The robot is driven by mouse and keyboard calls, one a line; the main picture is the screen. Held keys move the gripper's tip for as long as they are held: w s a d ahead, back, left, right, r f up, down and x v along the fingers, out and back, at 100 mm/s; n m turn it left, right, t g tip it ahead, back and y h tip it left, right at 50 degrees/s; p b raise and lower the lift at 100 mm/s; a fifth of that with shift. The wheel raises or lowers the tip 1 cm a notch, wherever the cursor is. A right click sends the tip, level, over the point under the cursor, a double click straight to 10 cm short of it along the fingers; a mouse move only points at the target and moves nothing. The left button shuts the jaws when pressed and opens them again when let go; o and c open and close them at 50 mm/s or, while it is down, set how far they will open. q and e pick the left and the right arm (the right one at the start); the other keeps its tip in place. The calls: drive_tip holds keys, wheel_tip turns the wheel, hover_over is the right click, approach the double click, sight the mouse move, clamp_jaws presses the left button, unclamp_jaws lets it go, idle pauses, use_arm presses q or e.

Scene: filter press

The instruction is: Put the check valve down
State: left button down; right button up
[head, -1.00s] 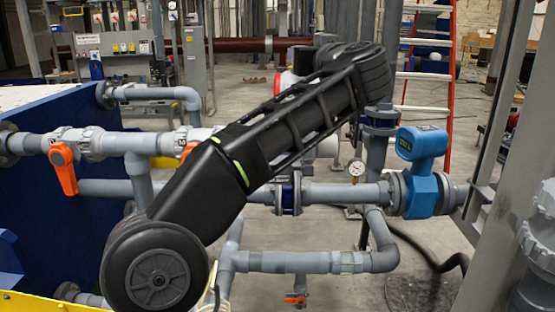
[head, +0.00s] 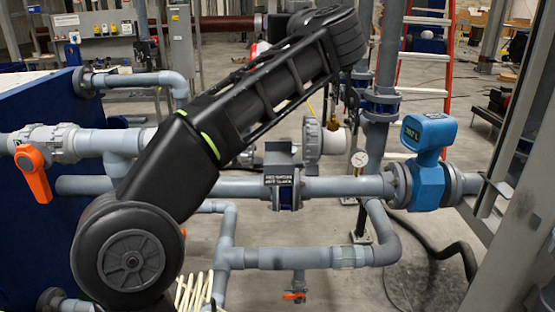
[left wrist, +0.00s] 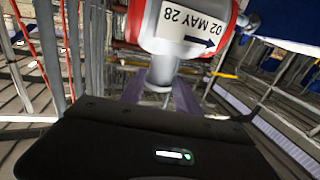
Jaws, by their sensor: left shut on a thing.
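The check valve (left wrist: 183,25) fills the top of the left wrist view. It has a white body with red end bands, a label reading "02 MAY 28" with an arrow, and a grey neck pointing down. My left gripper (left wrist: 160,90) is shut on this neck with its dark fingers on either side; the fingertips are partly hidden. In the head view my black left arm crosses the middle and hides the gripper. A small red and white patch (head: 262,47) shows behind the arm, perhaps the valve. My right gripper is not in view.
Grey pipework spans the front, with an orange-handled valve (head: 34,172), a blue meter (head: 427,160) and a pressure gauge (head: 359,159). A grey post (head: 515,210) stands at right. A red ladder (head: 447,75) and open floor lie behind.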

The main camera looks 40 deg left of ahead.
use_arm(q)
wheel_tip(320, 180, down, 13)
drive_tip(key=b, duration=0.3)
drive_tip(key=shift+a+f, duration=0.1)
drive_tip(key=shift+f, duration=0.4)
drive_tip(key=shift+f, duration=1.9)
drive_tip(key=shift+f, duration=0.15)
drive_tip(key=c, duration=0.9)
unclamp_jaws()
drive_tip(key=shift+f, duration=0.1)
